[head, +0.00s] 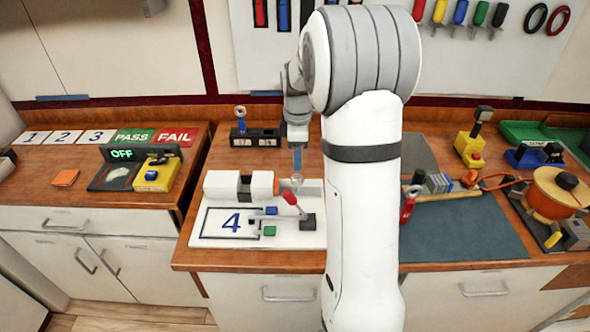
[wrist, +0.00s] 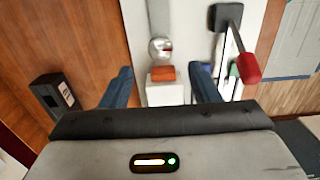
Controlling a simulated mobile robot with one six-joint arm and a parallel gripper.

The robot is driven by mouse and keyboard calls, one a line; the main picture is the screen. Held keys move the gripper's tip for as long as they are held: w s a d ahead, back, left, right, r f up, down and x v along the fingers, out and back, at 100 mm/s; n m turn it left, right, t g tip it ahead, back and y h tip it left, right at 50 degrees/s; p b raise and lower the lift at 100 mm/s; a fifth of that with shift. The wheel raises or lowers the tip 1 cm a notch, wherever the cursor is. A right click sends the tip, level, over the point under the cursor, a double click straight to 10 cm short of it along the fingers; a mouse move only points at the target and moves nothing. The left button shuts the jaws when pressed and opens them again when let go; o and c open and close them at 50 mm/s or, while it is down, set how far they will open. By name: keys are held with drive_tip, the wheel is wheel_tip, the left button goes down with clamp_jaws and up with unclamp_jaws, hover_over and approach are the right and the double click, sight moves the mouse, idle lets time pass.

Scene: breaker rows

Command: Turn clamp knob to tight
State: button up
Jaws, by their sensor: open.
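The clamp fixture is on a white board (head: 207,240) marked 4. A round silver knob (wrist: 160,48) with a small red mark is at its far end; it also shows in the head view (head: 297,180). An orange block (wrist: 162,73) and a white block (wrist: 165,92) lie in line with it. My gripper (wrist: 163,78) is open, with its two blue fingers either side of this line. The knob is ahead of the fingertips and apart from them in the wrist picture. In the head view my gripper (head: 297,160) points down above the knob. I cannot tell the exact height gap.
A red-handled lever (wrist: 248,68) stands close to the right finger; it shows in the head view (head: 290,198). A black box (wrist: 52,95) is to the left. A yellow device (head: 155,176) and a blue-grey mat (head: 470,230) lie to the sides.

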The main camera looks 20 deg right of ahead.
sight(297, 176)
wheel_tip(297, 176, down, 7)
drive_tip(key=shift+f+p, duration=0.2)
drive_tip(key=shift+p, duration=0.25)
drive_tip(key=c, duration=1)
drive_tip(key=shift+o, duration=0.2)
